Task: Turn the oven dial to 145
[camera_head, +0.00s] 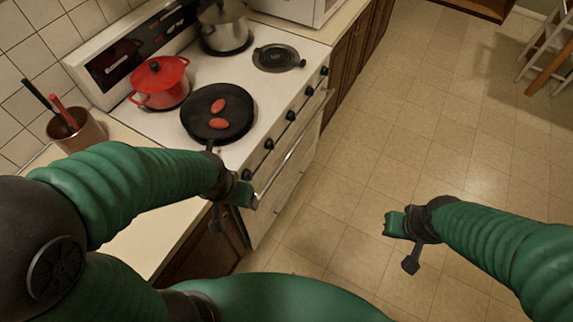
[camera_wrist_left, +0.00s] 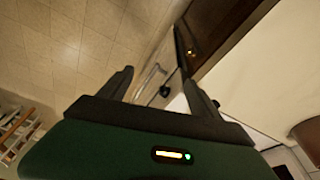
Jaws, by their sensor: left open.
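The white oven (camera_head: 240,133) stands at the left with its burners on top. Its front edge carries a row of several black dials, one near the middle (camera_head: 291,115); I cannot read their marks or tell which is the oven dial. My left gripper (camera_head: 244,196) is near the oven's near front corner, close to the nearest dial (camera_head: 246,172).
A black pan (camera_head: 196,122) with two red pieces, a red pot (camera_head: 168,94) and a steel pot (camera_head: 222,36) sit on the stovetop. The pan's handle points towards my left arm. The oven door handle (camera_head: 299,137) sticks out below the dials.

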